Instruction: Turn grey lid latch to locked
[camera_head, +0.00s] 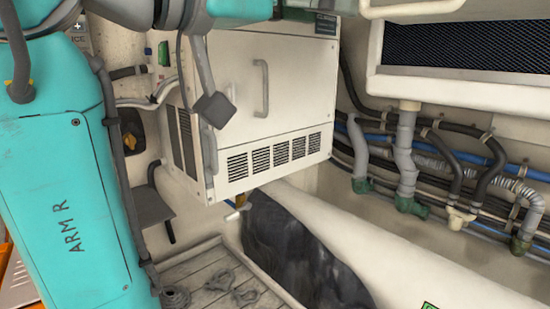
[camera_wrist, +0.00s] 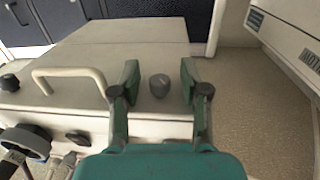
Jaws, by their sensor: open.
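My gripper (camera_wrist: 158,88) is open in the wrist view, with its two green fingers spread apart. A grey rounded knob, which looks like the lid latch (camera_wrist: 160,86), shows between the fingers, near the front right of a cream lid (camera_wrist: 135,45). The fingers stand on either side of it; I cannot tell whether they touch it. A lighter mark shows on its top, but its setting is too small to read. In the head view my gripper is out of sight and I cannot make out the latch.
A cream handle (camera_wrist: 70,75) rises from the lid left of the latch. Black knobs (camera_wrist: 9,82) and fittings sit at the lower left. In the head view, a white vented box (camera_head: 270,100) hangs above a slatted floor (camera_head: 205,265), with pipes (camera_head: 405,150) on the right.

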